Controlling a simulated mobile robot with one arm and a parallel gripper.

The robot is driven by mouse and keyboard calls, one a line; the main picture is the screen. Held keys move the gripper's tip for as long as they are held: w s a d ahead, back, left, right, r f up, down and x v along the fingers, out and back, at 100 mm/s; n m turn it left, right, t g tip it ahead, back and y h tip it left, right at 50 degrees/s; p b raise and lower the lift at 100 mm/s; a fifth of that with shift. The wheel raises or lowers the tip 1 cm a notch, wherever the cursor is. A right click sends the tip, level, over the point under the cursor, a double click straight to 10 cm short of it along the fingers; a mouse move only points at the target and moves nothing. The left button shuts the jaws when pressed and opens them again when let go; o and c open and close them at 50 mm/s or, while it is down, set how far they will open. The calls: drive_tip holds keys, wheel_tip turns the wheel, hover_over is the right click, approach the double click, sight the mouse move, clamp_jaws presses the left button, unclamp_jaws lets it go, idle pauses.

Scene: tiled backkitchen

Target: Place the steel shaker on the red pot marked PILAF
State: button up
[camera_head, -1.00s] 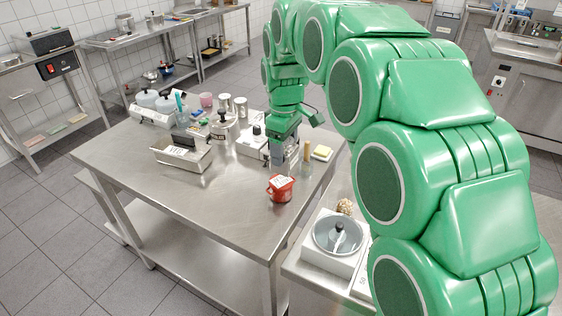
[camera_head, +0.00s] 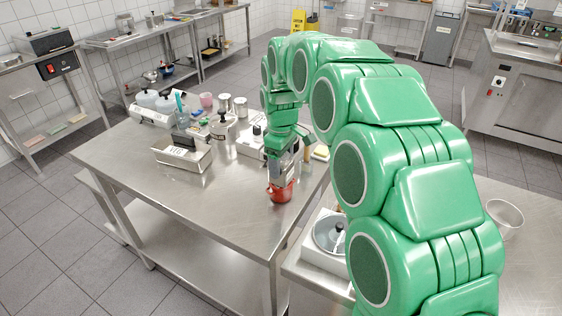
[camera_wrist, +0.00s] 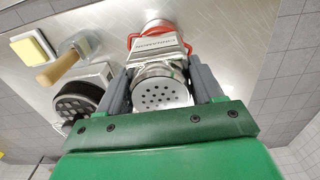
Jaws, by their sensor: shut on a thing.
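My gripper (camera_wrist: 160,88) is shut on the steel shaker (camera_wrist: 158,94), whose round perforated top faces the wrist camera between the fingers. A pale label with upside-down lettering shows just past the shaker's top. The red pot (camera_wrist: 136,41) is directly beyond the shaker in the wrist view, largely hidden by it. In the head view the red pot (camera_head: 280,193) stands on the steel table, with my gripper (camera_head: 284,172) right above it. I cannot tell whether shaker and pot touch. The pot's PILAF marking is not readable.
A dark-topped container (camera_wrist: 80,100), a wooden-handled tool (camera_wrist: 58,68) and a yellow sponge (camera_wrist: 33,48) lie left of my gripper in the wrist view. A grey tray (camera_head: 184,154) and several canisters stand further left on the table. The table's front-left area is clear.

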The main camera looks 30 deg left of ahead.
drive_tip(key=o, duration=1.2)
drive_tip(key=shift+f, duration=0.1)
drive_tip(key=shift+c, duration=0.2)
wheel_tip(320, 180, up, 12)
drive_tip(key=shift+r, duration=0.1)
